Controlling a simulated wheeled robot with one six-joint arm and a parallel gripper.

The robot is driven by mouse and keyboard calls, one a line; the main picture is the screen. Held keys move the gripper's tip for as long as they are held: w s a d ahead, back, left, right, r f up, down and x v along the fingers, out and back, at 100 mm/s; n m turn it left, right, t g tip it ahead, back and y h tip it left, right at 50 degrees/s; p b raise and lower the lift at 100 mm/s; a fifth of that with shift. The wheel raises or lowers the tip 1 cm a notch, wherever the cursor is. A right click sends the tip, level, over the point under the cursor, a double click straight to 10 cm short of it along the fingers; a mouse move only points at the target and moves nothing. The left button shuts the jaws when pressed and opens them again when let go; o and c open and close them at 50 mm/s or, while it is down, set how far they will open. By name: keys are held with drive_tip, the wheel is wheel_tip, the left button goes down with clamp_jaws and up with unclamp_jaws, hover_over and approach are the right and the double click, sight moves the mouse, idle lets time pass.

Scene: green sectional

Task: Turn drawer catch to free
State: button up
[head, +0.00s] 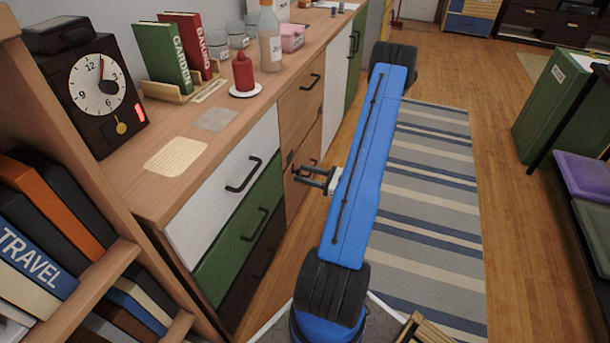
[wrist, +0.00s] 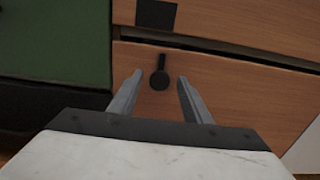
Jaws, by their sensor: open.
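The drawer catch (wrist: 159,78) is a small black piece with a round lower part and a short arm pointing up. It sits on the front of a wooden drawer (wrist: 230,90) in the wrist view. My gripper (wrist: 160,80) is open, with one finger on each side of the catch in that view. I cannot tell whether either finger touches it. In the head view my gripper (head: 304,173) is close to the cabinet's wooden fronts, and the catch is too small to make out there.
A dark plate (wrist: 156,14) is on the wooden front above. Green (head: 240,225) and white (head: 228,175) drawers with black handles are to the left. The counter holds a clock (head: 95,88), books and a red candle (head: 244,74). A striped rug (head: 430,200) covers the floor at right.

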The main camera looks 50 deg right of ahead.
drive_tip(key=shift+c, duration=0.5)
drive_tip(key=c, duration=0.9)
drive_tip(key=n, duration=0.4)
drive_tip(key=shift+n, duration=0.4)
drive_tip(key=n, duration=0.4)
drive_tip(key=shift+a, duration=0.1)
drive_tip(key=shift+s+a+f+n, duration=0.1)
drive_tip(key=shift+n, duration=2.2)
drive_tip(key=shift+f+n, duration=0.1)
drive_tip(key=shift+n, duration=2.2)
